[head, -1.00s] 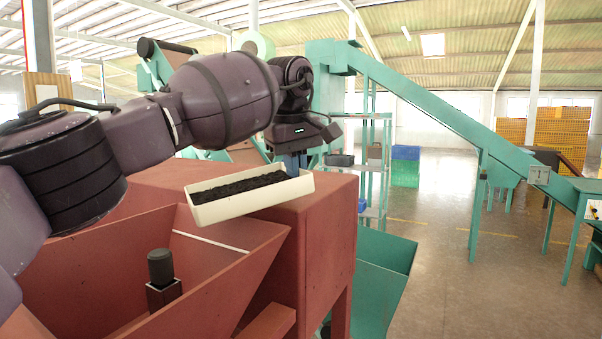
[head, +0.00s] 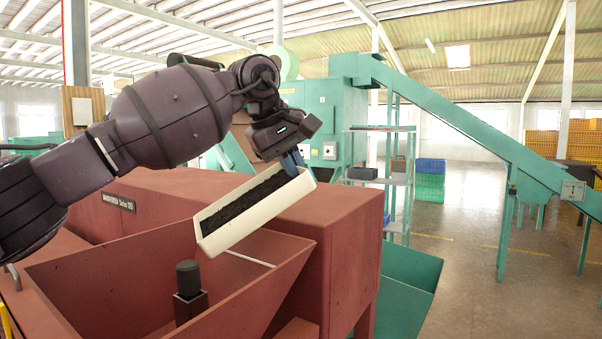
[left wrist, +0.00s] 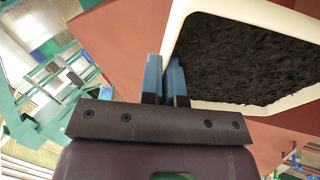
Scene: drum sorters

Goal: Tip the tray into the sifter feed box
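The cream tray (head: 262,222) holds a dark, loose, leaf-like material. It is tilted, with its left end lower, and hangs above the rear edge of the red feed box (head: 240,307). My left gripper (head: 291,160) is shut on the tray's far right rim. In the left wrist view the blue fingers (left wrist: 165,82) pinch the tray wall (left wrist: 176,25), with the dark material still lying inside. The feed box looks open and shows a dark cylinder on a post (head: 187,275) inside. My right gripper is not in view.
The red machine housing (head: 350,235) stands right behind the feed box. A green chute (head: 412,280) is to its right. A shelf rack (head: 400,185), green conveyor (head: 470,140) and stacked crates (head: 430,182) stand farther back. The floor at right is clear.

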